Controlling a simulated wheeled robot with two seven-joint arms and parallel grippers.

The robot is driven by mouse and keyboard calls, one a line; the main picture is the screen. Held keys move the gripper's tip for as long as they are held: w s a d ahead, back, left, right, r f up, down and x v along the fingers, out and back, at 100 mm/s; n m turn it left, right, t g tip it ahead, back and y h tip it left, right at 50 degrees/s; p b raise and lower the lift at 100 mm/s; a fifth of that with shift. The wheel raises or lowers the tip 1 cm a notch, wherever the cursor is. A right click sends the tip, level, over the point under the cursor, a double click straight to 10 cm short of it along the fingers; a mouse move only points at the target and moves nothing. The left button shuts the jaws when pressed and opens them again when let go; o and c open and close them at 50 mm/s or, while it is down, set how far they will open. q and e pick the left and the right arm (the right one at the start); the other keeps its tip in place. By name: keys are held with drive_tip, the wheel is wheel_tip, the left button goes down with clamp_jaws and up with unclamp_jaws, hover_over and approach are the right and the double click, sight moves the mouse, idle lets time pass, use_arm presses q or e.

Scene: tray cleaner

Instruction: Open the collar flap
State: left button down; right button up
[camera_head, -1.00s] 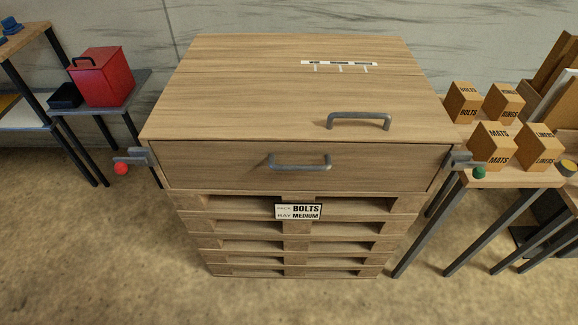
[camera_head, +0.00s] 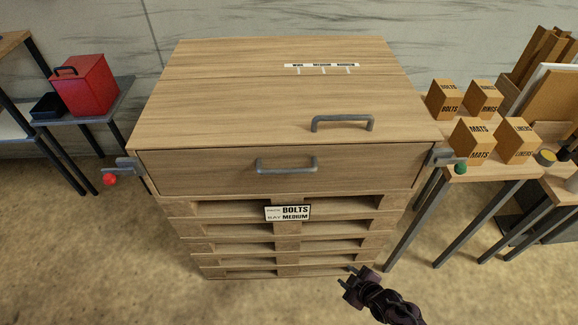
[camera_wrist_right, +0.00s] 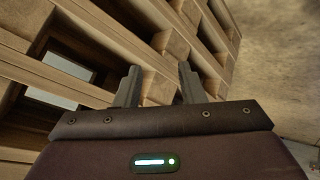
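The wooden crate (camera_head: 200,90) stands on a stack of pallets. Its front flap (camera_head: 345,170) is upright and closed flush, with a grey bar handle (camera_head: 286,166) on it. Its top has another grey handle (camera_head: 342,123). A grey latch with a red knob (camera_head: 110,179) is at the left corner and one with a green knob (camera_head: 460,168) at the right. My right gripper (camera_head: 350,278) is low in front of the pallets, at their right; in the right wrist view its two fingers (camera_wrist_right: 157,85) are apart with nothing between them. My left gripper is out of view.
The pallets (camera_head: 290,244) carry a sign (camera_head: 288,212) reading BOLTS, MEDIUM. A table (camera_head: 490,172) with several labelled boxes stands close on the right. A red box (camera_head: 84,86) sits on a side table at left. The floor in front is clear.

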drive_tip(key=w+a+r+n+t+y+p, duration=0.1)
drive_tip(key=w+a+r+n+y, duration=0.15)
drive_tip(key=w+r, duration=0.45)
drive_tip(key=w+a+r+n+t+y, duration=0.1)
drive_tip(key=w+a+r+n+t, duration=0.2)
drive_tip(key=r, duration=0.8)
drive_tip(key=n+y, duration=0.5)
drive_tip(key=n, duration=0.4)
approach(292, 173)
drive_tip(key=x, duration=0.4)
drive_tip(key=shift+m+g, duration=0.25)
drive_tip(key=shift+g, duration=0.15)
drive_tip(key=p+x, duration=0.2)
drive_tip(key=x, duration=0.5)
drive_tip(key=shift+w+d+r, duration=0.1)
drive_tip(key=shift+r, duration=0.05)
clamp_jaws()
